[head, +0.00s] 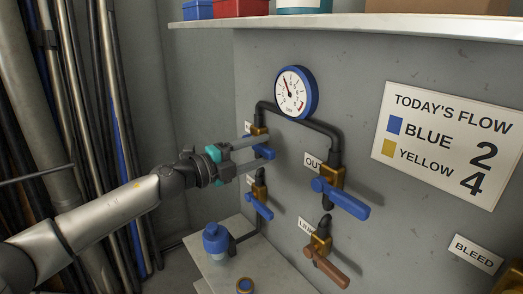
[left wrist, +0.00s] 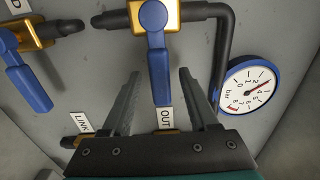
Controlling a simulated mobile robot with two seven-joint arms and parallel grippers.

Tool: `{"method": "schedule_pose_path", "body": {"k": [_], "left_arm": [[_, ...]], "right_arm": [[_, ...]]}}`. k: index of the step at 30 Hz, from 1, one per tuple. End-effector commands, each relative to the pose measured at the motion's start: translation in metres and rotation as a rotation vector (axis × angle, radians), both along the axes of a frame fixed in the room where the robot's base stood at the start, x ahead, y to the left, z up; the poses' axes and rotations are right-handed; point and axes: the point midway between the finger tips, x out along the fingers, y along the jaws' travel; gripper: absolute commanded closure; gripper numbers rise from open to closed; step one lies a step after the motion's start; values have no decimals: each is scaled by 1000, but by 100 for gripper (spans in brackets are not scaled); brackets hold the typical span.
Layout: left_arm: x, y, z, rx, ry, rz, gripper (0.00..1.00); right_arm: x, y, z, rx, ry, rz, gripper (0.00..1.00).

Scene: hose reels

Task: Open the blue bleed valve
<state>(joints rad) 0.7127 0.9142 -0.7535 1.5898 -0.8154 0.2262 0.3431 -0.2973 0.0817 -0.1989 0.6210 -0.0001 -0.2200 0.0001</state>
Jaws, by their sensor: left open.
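The blue bleed valve is the lower-left one on the wall. Its blue handle (head: 259,206) slants down to the right from a brass body; in the left wrist view the handle (left wrist: 26,82) is at upper left, beside a label ending in D. My left gripper (head: 256,153) is open and above it, at the upper-left valve. That valve's blue handle (left wrist: 156,60) appears between my open fingers (left wrist: 159,76) in the left wrist view; contact cannot be told. My right gripper is not in view.
The OUT valve's blue handle (head: 346,197) and the LINK valve's brown handle (head: 331,271) are to the right. A gauge (head: 296,93) and dark pipe sit above. A blue-topped bottle (head: 216,240) stands on a low shelf (head: 232,265). Another BLEED label (head: 476,254) is far right.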

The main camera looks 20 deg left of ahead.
Motion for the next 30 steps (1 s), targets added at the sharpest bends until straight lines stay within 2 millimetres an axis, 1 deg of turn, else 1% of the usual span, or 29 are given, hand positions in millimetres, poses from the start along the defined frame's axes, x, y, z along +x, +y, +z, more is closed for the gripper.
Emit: {"method": "schedule_pose_path", "body": {"k": [4, 18, 20, 30], "left_arm": [[0, 0, 0, 0, 0, 0, 41], [0, 0, 0, 0, 0, 0, 94], [0, 0, 0, 0, 0, 0, 100], [0, 0, 0, 0, 0, 0, 100]], "right_arm": [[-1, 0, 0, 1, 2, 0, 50], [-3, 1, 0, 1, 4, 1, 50], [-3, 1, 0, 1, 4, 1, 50], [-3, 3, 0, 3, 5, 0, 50]]}}
